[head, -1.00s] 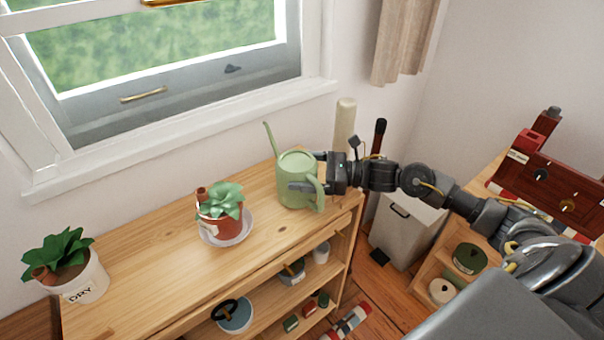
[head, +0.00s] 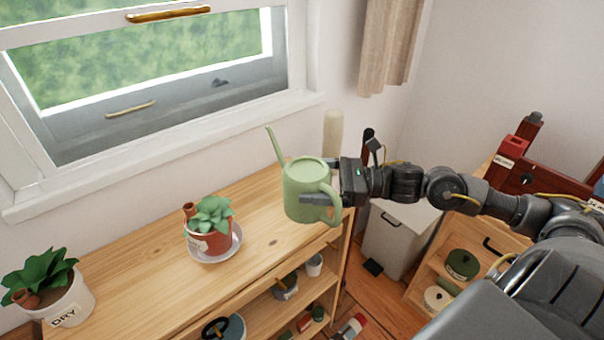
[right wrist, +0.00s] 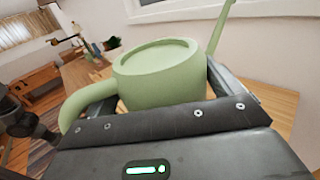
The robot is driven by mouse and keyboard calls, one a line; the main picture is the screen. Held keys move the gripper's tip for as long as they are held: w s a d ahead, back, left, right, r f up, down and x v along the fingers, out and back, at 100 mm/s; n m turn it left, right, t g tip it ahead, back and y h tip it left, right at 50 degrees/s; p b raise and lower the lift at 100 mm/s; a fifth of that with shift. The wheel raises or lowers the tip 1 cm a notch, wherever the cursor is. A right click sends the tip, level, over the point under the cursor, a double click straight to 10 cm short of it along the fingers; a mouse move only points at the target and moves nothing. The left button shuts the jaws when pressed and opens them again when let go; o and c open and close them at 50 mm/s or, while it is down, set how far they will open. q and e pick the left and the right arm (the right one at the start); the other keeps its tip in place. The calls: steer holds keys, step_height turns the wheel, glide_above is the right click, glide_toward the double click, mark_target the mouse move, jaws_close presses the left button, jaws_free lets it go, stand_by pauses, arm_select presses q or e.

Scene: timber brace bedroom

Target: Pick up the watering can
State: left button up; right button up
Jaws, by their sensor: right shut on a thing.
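The light green watering can (head: 303,186) is upright near the right end of the wooden shelf top in the head view. My right gripper (head: 318,182) comes in from the right and is shut on its body, with a finger on either side. The can looks raised above the shelf top. Its spout points up and to the left, and its handle is at the lower right. In the right wrist view the can (right wrist: 160,75) sits between my two fingers (right wrist: 160,92). My left gripper is not in view.
A potted plant on a saucer (head: 236,247) stands left of the can. A white pot marked DRY (head: 75,305) stands at the far left. The wooden shelf top (head: 140,275) is bare between them. The window (head: 150,80) is behind, and a pale bin (head: 395,235) stands at right.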

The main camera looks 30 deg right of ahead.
mark_target(327, 189)
steer(key=s, duration=0.2)
steer(key=s+p, duration=0.1)
steer(key=s, duration=0.1)
steer(key=shift+d+r, duration=0.2)
arm_select(q)
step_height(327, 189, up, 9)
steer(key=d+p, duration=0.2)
steer(key=p, duration=0.6)
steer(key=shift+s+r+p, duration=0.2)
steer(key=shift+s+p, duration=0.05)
steer(key=shift+p, duration=0.15)
arm_select(e)
steer(key=s+d, duration=0.1)
steer(key=s, duration=0.7)
steer(key=shift+d, duration=0.1)
